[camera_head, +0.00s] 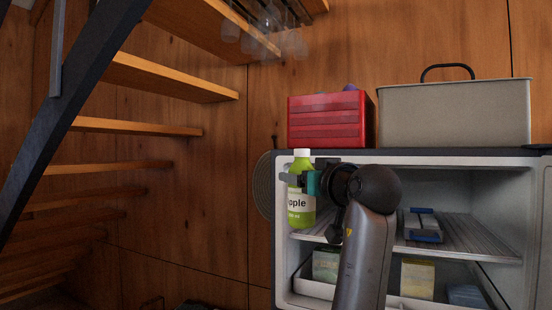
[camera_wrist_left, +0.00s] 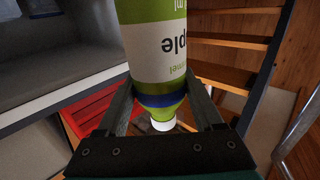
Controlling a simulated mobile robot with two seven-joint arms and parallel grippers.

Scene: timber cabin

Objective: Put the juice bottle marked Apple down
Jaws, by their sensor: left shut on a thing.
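The juice bottle (camera_head: 301,207) is green with a white cap and a white label, on which "pple" can be read. It is upright in the head view, in front of the left edge of the open fridge (camera_head: 281,240). My left gripper (camera_head: 298,180) is shut around its upper part. In the left wrist view the bottle (camera_wrist_left: 160,50) appears upside down between the two fingers (camera_wrist_left: 160,100), with its cap towards the palm. Its base is out of frame there. I cannot tell whether the base touches the shelf (camera_head: 455,235). My right gripper is not in view.
A blue-and-grey item (camera_head: 422,225) lies on the upper shelf. Cartons, one yellow-labelled (camera_head: 417,278), stand in the lower bin. A red box (camera_head: 328,120) and a beige case (camera_head: 455,113) sit on top of the fridge. Wooden stairs (camera_head: 140,128) rise at the left.

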